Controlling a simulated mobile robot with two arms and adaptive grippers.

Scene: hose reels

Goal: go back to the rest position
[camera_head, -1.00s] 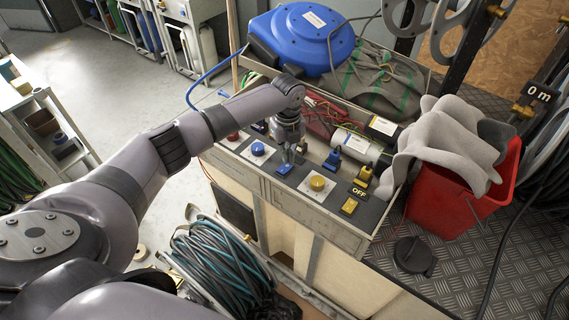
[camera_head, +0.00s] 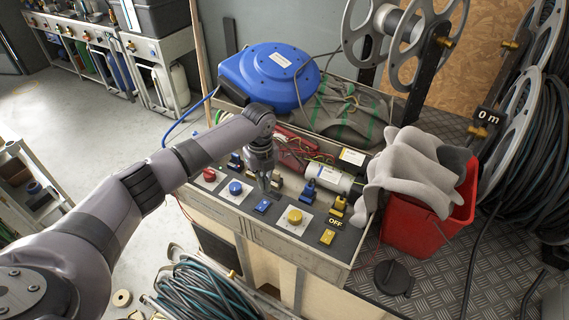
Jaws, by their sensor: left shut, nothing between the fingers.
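My left arm comes in from the left and reaches over the control box. My left gripper (camera_head: 266,184) points down above the panel (camera_head: 262,222), with its fingers together and nothing in them. It is just behind the blue rocker switch (camera_head: 263,206) and to the right of the blue round button (camera_head: 235,188). I cannot tell whether its tips touch the panel. My right gripper is not in view.
A blue hose reel (camera_head: 268,76) stands behind the box. A red bucket (camera_head: 411,232) with a grey cloth (camera_head: 420,172) stands right of it. Coiled hose (camera_head: 205,292) lies below. Grey floor at the left is open.

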